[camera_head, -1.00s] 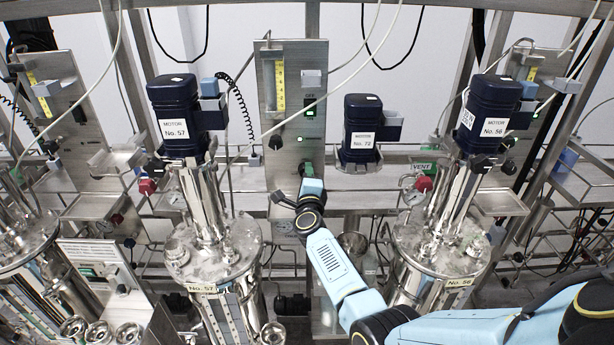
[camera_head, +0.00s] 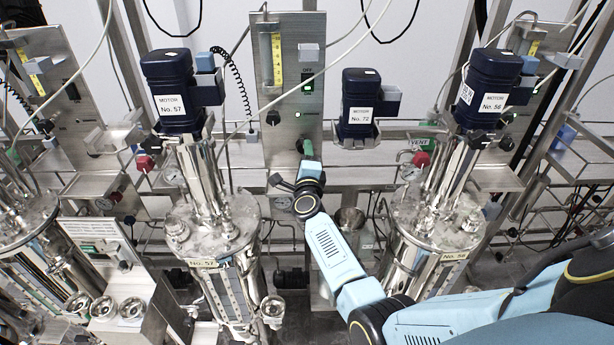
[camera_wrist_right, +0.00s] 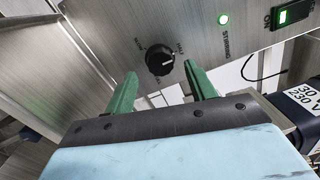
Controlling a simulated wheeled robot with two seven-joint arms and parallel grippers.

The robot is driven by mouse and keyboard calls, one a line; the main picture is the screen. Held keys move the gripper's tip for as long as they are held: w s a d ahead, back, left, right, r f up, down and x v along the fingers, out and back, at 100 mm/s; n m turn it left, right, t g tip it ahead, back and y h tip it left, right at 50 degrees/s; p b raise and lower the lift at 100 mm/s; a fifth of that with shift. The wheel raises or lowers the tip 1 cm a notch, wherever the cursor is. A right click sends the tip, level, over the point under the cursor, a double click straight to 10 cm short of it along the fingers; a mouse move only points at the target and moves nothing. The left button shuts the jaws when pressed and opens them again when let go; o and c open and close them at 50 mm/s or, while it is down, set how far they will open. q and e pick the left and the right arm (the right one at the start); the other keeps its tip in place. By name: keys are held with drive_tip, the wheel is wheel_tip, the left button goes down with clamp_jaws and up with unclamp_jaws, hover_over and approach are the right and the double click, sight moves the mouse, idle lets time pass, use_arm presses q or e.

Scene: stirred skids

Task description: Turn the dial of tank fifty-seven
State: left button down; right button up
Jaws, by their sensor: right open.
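The tank labelled No. 57 (camera_head: 203,264) is a steel vessel left of centre in the head view, with a dark blue motor (camera_head: 170,103) labelled No. 57 above it. To its right is an upright steel panel with a black dial (camera_head: 273,117). In the right wrist view the black dial (camera_wrist_right: 160,60) has a white pointer mark and lettering around it. My right gripper (camera_head: 304,147) is just below and right of the dial in the head view. In the wrist view its green fingers (camera_wrist_right: 160,72) are apart, with the dial showing between and beyond their tips, apparently untouched. My left gripper is out of view.
Motor No. 72 (camera_head: 359,97) hangs right of the panel. Tank No. 56 (camera_head: 455,255) stands further right, near my right arm. A cable crosses the panel.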

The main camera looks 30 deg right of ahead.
drive_tip(key=v, duration=1.1)
drive_tip(key=shift+a, duration=0.1)
